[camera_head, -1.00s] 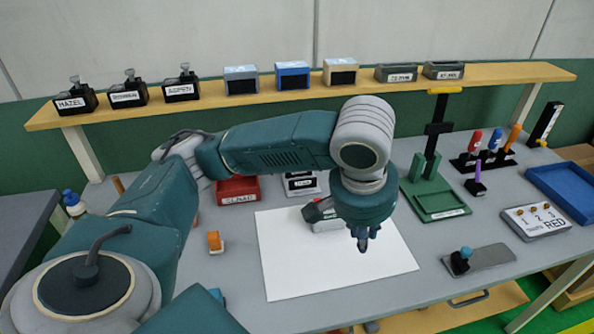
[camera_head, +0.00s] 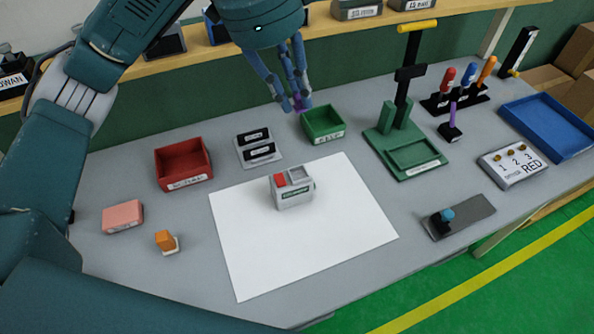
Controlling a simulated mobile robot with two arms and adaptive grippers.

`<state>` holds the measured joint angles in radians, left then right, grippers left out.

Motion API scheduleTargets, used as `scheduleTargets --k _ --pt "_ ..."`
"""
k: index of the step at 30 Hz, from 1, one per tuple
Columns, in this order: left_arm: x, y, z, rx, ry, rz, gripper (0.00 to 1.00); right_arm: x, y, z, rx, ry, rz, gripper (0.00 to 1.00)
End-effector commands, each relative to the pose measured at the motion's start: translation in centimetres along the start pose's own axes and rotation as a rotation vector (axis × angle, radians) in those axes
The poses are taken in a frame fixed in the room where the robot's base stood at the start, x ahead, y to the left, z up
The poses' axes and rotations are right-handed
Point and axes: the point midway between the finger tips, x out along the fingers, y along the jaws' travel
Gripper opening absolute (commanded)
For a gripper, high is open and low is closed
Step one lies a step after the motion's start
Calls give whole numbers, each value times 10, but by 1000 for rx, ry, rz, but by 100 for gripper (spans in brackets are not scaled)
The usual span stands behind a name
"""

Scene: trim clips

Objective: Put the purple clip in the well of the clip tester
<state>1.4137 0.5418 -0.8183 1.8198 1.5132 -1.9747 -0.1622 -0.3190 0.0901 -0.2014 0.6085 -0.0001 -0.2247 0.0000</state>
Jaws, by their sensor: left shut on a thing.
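My left gripper (camera_head: 290,90) hangs fingers-down near the back of the table, just behind and left of the green bin (camera_head: 322,125). It is shut on the purple clip (camera_head: 298,102), a small piece mostly hidden between the fingertips. What seems to be the clip tester (camera_head: 293,190), a small grey block with a red patch and a square well on top, stands on the white sheet (camera_head: 310,245). The well looks empty. The gripper is behind the tester and apart from it. My right gripper is not in view.
A red bin (camera_head: 183,165) and a black-and-white labelled block (camera_head: 257,147) stand behind the sheet. A pink block (camera_head: 122,216) and an orange clip (camera_head: 166,241) lie at left. A green press stand (camera_head: 405,145) rises at right. The sheet around the tester is clear.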

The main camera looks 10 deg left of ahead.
Motion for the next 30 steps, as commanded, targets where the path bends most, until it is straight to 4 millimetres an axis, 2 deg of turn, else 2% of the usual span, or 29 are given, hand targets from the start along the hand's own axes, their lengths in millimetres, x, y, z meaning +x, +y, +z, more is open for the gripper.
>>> scheduleTargets --k 6,10,16,22,26,30 --pt "53 8 16 0 -5 8 9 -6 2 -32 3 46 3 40" --pt "87 12 25 -1 -5 7 9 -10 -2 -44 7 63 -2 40" --pt "128 16 36 0 -3 5 9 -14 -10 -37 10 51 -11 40" --pt "144 17 40 -1 -1 1 9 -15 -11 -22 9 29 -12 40" --pt "156 19 44 -1 -3 4 9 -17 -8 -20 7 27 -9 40" --pt "177 22 49 -1 -3 4 9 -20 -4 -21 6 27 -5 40"
